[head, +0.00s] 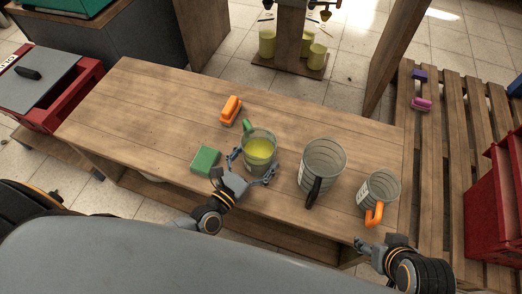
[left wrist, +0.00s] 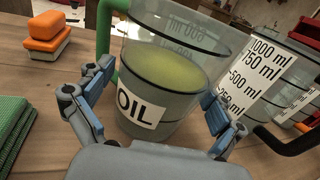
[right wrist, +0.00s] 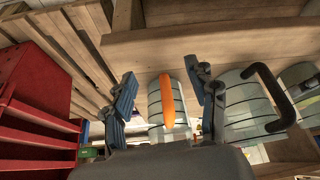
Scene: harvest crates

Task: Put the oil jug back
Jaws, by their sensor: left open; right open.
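The oil jug (head: 259,150) stands upright on the wooden table, a clear jug with yellow-green liquid and a green handle. Its OIL label faces the camera in the left wrist view (left wrist: 143,112). My left gripper (head: 252,172) is open, with its fingers on either side of the jug's near part. In the left wrist view its fingers (left wrist: 150,105) flank the jug, and I cannot tell whether they touch it. My right gripper (head: 366,246) is open and empty at the table's near edge, close to the orange-handled jug. In the right wrist view its fingers (right wrist: 165,95) are spread apart.
A black-handled measuring jug (head: 323,160) and an orange-handled jug (head: 381,187) stand right of the oil jug. The table's left part (head: 140,110) is clear. A red crate (head: 497,195) stands at the right.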

